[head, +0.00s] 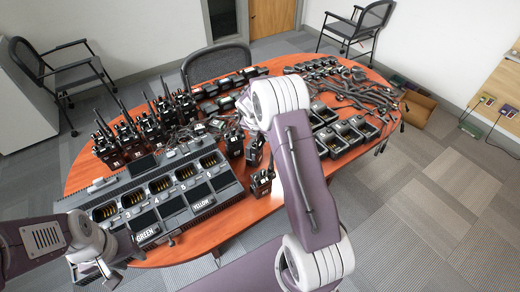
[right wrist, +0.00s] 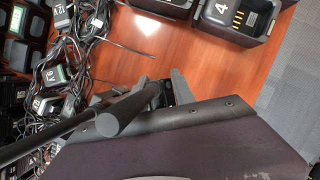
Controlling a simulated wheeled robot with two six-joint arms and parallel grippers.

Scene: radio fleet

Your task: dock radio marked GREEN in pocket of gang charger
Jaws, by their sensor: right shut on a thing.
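The gang charger (head: 212,200) lies on the table at the left front, a grey block with a row of pockets with gold contacts. Tags reading GREEN (head: 145,235) and YELLOW (head: 200,204) show along its front. My right gripper (right wrist: 172,88) is shut on a dark radio; its thick antenna (right wrist: 132,108) points toward the right wrist camera. The radio's marking and most of its body are hidden. In the head view my right arm covers this gripper. My left gripper (head: 108,272) is beside the charger's front left corner; its finger gap is unclear.
Several upright radios (head: 150,122) stand behind the charger on the oval table (head: 215,232). Loose radios (head: 262,182) stand right of it. Single chargers (head: 345,135) and cables fill the right side. A pocket marked 4 (right wrist: 240,20) and tangled cables (right wrist: 75,60) show in the wrist view.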

